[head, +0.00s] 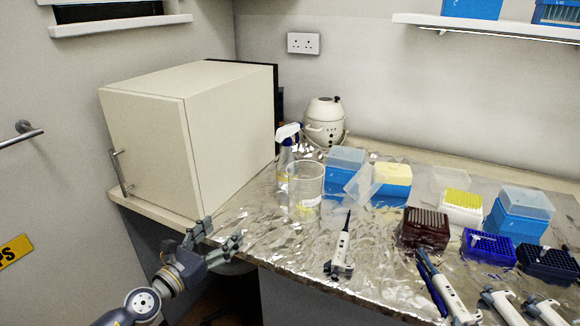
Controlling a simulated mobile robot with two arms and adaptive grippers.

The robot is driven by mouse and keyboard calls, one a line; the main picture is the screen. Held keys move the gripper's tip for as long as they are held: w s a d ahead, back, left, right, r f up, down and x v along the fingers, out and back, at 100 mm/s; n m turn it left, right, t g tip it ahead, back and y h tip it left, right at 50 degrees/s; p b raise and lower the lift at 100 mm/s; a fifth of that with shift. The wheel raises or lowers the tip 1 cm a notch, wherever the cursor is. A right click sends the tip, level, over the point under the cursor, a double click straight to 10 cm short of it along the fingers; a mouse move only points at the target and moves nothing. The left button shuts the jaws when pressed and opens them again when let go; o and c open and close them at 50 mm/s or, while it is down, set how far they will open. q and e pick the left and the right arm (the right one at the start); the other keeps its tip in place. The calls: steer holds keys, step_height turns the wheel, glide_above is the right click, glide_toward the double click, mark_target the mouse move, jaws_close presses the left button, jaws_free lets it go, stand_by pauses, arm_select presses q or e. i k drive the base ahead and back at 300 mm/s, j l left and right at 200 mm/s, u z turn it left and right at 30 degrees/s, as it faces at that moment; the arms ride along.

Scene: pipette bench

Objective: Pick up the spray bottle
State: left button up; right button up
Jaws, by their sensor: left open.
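The spray bottle (285,150) stands upright on the foil-covered bench, with a white trigger head and a clear body. A clear beaker (306,184) stands in front of it and hides its lower right part. My left gripper (222,232) is at the bench's front left edge, in front of the cream cabinet. It is open and empty, apart from the bottle, nearer to me and to the left of it. My right gripper does not show.
The cream cabinet (192,125) stands left of the bottle. A white centrifuge-like device (324,118) is behind it. A blue tip box (345,172), a pipette (341,252) and several racks crowd the right. Bare foil (262,218) lies between gripper and beaker.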

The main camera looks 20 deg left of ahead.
mark_target(284, 134)
steer(key=i+l, duration=0.1)
steer(key=i, duration=0.8)
